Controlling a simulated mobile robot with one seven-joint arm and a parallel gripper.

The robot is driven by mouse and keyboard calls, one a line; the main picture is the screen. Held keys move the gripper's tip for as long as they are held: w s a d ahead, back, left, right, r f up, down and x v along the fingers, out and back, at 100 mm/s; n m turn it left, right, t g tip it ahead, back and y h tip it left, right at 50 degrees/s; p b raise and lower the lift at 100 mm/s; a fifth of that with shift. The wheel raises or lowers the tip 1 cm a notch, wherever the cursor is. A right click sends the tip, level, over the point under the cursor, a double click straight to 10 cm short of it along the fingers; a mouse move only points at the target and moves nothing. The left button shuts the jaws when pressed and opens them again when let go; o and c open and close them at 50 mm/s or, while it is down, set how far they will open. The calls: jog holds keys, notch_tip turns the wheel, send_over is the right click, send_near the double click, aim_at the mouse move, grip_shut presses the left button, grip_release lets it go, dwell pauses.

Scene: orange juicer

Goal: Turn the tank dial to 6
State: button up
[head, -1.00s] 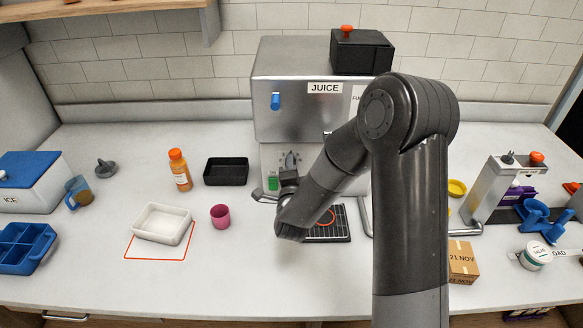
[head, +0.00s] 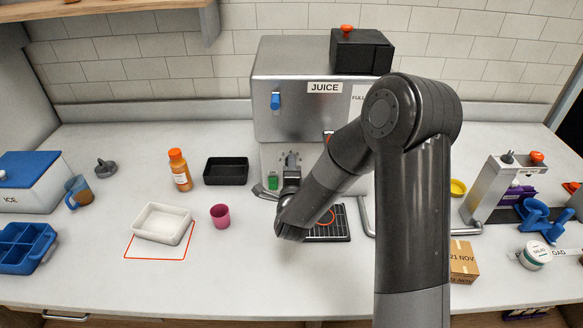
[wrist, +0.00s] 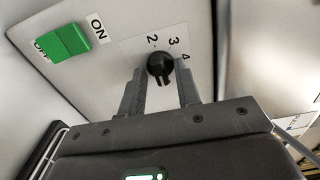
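The tank dial (wrist: 160,66) is a small black knob on the juicer's light front panel. The numbers 2, 3 and 4 show around its upper edge in the wrist view; the other marks are hidden, and I cannot tell its exact setting. My gripper (wrist: 160,73) is open, with one grey fingertip on each side of the dial; small gaps seem to show, and I cannot tell whether either finger touches it. In the head view my gripper (head: 292,160) is at the lower front of the juicer (head: 300,110), hiding the dial.
A green ON/OFF switch (wrist: 63,41) sits left of the dial. Below the panel is a black drip grate (head: 330,236). A pink cup (head: 220,215), black tray (head: 227,171) and orange bottle (head: 179,171) stand to the left.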

jog(key=shift+o, duration=0.2)
jog(key=s, duration=1)
jog(key=shift+s, duration=0.4)
jog(key=s+d+r+n+g+y, duration=0.25)
jog(key=d+r+n+g, duration=0.3)
jog(key=r+n, duration=0.45)
jog(key=s+d+r+n+g, duration=0.2)
jog(key=s+d, duration=0.1)
jog(key=s, duration=0.4)
jog(key=s+d+r+n+g+h, duration=0.1)
jog(key=s+d+n+g, duration=0.1)
jog(key=s, duration=0.5)
jog(key=s+d+r+n+g+h, duration=0.1)
jog(key=s+d+r+n+g, duration=0.1)
jog(key=s, duration=0.5)
jog(key=shift+d+r+n+g, duration=0.35)
jog(key=shift+d+n+g, duration=0.1)
jog(key=shift+d+n, duration=0.65)
